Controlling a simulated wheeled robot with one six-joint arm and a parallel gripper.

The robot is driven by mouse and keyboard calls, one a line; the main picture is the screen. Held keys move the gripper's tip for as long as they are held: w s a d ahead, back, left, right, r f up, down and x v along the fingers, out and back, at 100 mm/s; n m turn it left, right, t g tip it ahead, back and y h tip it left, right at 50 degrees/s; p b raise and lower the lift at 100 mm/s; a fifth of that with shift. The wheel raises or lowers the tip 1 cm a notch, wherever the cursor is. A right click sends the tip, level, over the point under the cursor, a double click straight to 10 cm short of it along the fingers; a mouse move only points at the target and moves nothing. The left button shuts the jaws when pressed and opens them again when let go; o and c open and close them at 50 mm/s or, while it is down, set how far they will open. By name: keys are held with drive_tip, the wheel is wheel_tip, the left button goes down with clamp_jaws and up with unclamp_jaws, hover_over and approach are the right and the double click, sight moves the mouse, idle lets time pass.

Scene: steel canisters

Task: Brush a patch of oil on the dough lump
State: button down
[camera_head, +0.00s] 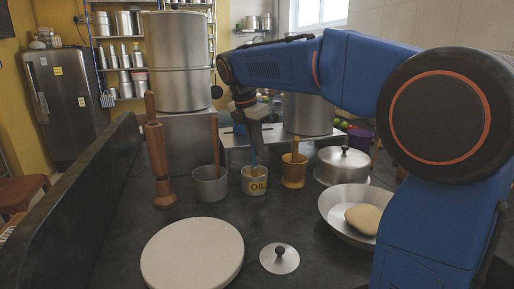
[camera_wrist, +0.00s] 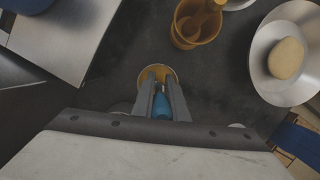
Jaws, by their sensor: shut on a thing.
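The dough lump (camera_head: 364,219) is pale and rounded and sits in a wide metal bowl (camera_head: 334,208) at the right. Both show in the wrist view too, the dough (camera_wrist: 285,58) inside the bowl (camera_wrist: 259,72) at the upper right. My gripper (camera_head: 252,143) is above this cup. In the wrist view my gripper (camera_wrist: 161,88) is shut on a blue brush handle (camera_wrist: 161,106). The brush's lower end is hidden in the oil cup (camera_wrist: 158,70).
A brass mortar with a pestle (camera_head: 293,172) stands just right of the oil cup, a grey pot (camera_head: 210,185) just left. A lidded pot (camera_head: 342,166) stands behind the bowl. A round pale board (camera_head: 193,254) and a metal lid (camera_head: 279,258) lie in front.

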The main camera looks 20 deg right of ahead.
idle(0.3)
wheel_tip(320, 180, up, 7)
idle(0.9)
idle(0.4)
drive_tip(key=shift+s+f, duration=0.1)
